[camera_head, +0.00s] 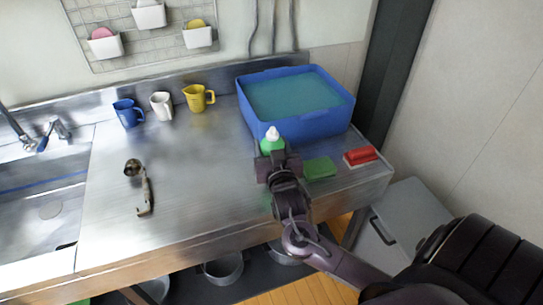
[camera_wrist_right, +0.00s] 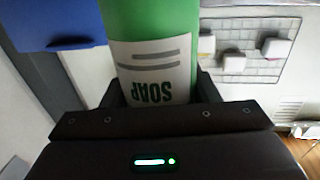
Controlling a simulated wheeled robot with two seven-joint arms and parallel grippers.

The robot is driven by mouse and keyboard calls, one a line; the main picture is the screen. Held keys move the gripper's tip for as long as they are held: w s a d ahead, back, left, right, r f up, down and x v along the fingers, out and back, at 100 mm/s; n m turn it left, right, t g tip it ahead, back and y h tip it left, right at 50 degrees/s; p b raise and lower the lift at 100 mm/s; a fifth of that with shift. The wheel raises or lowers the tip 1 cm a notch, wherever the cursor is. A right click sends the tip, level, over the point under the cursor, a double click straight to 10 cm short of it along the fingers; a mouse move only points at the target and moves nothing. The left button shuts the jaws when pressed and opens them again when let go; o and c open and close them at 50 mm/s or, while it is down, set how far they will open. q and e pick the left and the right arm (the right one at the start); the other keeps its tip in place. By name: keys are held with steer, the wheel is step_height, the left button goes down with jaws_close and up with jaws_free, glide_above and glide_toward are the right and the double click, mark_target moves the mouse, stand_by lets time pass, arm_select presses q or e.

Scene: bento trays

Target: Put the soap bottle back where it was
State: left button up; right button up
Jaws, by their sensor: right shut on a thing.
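The green soap bottle (camera_head: 272,144) with a white cap stands out above my right gripper (camera_head: 277,165) in the head view, in front of the blue basin. My right gripper is shut on the bottle. In the right wrist view the green bottle (camera_wrist_right: 152,50) with its white SOAP label sits between the fingers of my right gripper (camera_wrist_right: 155,95). The gripper hides the bottle's lower part in the head view, so I cannot tell whether its base touches the counter. My left gripper is not in view.
A blue basin (camera_head: 315,126) of water stands behind the bottle. A green sponge (camera_head: 320,168) and a red brush (camera_head: 361,155) lie to the right. Blue (camera_head: 128,114), white (camera_head: 161,106) and yellow (camera_head: 197,98) mugs stand at the back. The counter's middle (camera_head: 205,165) is clear.

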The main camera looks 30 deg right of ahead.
steer(key=shift+f, duration=1.9)
steer(key=shift+f, duration=0.15)
steer(key=o, duration=1.2)
steer(key=b+v, duration=0.1)
steer(key=v, duration=1.1)
steer(key=shift+a+b, duration=0.1)
steer(key=shift+b, duration=0.3)
